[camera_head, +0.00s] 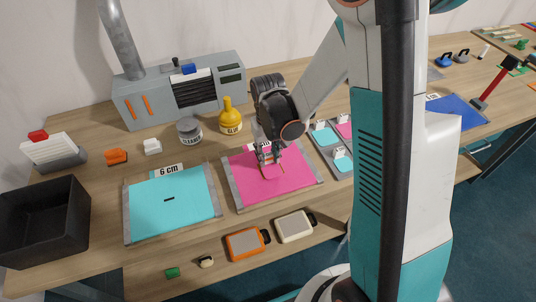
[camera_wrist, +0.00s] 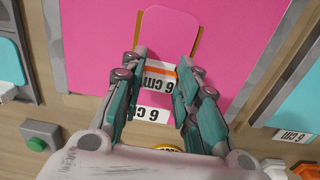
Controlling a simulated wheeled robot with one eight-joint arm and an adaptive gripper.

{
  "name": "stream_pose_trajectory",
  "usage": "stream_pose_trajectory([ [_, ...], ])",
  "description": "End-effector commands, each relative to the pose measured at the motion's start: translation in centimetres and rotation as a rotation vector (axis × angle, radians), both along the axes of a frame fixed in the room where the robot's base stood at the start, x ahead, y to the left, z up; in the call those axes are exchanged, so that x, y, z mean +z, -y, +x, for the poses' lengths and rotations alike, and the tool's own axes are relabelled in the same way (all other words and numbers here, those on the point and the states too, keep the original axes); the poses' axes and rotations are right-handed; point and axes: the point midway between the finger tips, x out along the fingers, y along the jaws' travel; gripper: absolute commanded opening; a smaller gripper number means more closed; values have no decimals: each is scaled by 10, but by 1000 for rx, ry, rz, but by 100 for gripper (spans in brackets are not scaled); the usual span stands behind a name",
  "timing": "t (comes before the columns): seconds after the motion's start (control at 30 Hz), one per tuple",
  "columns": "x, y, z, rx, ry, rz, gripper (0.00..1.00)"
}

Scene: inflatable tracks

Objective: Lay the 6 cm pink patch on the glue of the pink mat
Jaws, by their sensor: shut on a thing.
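The pink mat (camera_head: 295,180) lies on the table with grey strips along its sides; it also fills much of the wrist view (camera_wrist: 90,35). My gripper (camera_head: 268,158) is over the mat's upper middle part. In the wrist view its fingers (camera_wrist: 163,82) are closed in on the white-and-orange "6 cm" tab of the pink patch (camera_wrist: 168,38). The patch is a rounded pink piece, reaching out past the fingertips over the mat. I cannot tell whether it touches the mat.
A teal mat (camera_head: 150,218) with a dark slit lies to the left. A yellow glue bottle (camera_head: 229,117) and a grey cleaner pot (camera_head: 189,131) stand behind. A tray of patches (camera_head: 327,151) lies right. Orange (camera_head: 244,243) and cream (camera_head: 293,227) tools lie in front.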

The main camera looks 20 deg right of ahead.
Motion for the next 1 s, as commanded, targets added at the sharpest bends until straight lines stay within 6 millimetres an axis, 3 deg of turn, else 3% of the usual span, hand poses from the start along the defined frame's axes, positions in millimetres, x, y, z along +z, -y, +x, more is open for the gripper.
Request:
stream_pose_trajectory([
  [0.2, -5, 0, 0, 0, 0, 0, 13],
  [0.23, -4, 0, 0, 0, 0, 0, 34],
  [0.3, -3, 0, 0, 0, 0, 0, 49],
  [0.77, 4, 0, 0, 0, 0, 0, 49],
  [1.0, 50, 0, -1, 0, 0, 0, 49],
])
